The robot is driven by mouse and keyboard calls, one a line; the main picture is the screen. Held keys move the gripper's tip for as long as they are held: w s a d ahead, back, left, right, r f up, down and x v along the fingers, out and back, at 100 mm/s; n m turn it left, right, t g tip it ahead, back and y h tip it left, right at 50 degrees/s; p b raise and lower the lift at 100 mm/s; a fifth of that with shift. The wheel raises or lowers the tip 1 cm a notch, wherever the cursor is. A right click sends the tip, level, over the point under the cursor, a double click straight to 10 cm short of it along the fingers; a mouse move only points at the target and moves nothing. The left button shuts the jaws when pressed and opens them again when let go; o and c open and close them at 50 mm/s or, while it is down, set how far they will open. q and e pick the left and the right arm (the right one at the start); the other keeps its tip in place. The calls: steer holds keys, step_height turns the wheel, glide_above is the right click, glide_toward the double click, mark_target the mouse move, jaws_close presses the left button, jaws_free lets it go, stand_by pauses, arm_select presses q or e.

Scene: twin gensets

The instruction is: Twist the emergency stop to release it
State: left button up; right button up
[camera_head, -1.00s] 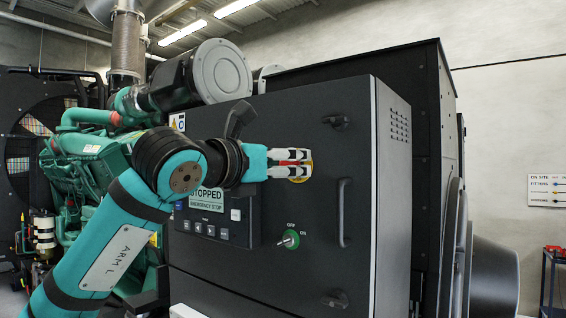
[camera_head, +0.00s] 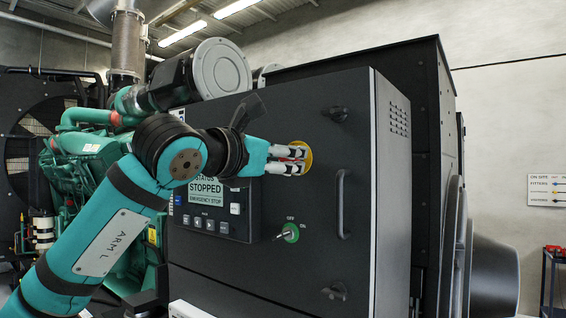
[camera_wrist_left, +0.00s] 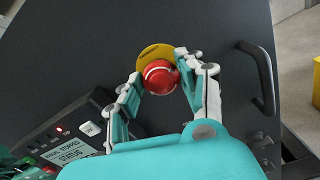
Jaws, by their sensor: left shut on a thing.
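The emergency stop is a red mushroom button on a yellow round plate (camera_head: 304,156) on the dark cabinet door. In the left wrist view the red button (camera_wrist_left: 160,77) shows between the two fingers, with the yellow plate (camera_wrist_left: 155,50) behind it. My left gripper (camera_head: 298,159) is at the button, its fingers on either side of it, and is shut on it. In the head view the fingers mostly hide the button. The display (camera_head: 206,188) reads STOPPED and EMERGENCY STOP. My right gripper is not in view.
A vertical door handle (camera_head: 343,204) stands out to the right, between two latches. The control panel (camera_head: 216,208) lies below my left wrist. The green engine (camera_head: 85,165) is at left.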

arm_select(q)
steer(key=m+b, duration=0.1)
steer(key=m, duration=0.3)
steer(key=shift+s+m, duration=0.15)
steer(key=shift+m, duration=0.25)
stand_by(0.4)
steer(key=o, duration=1.1)
steer(key=shift+d, duration=0.1)
steer(key=shift+o, duration=0.2)
steer(key=v, duration=1.2)
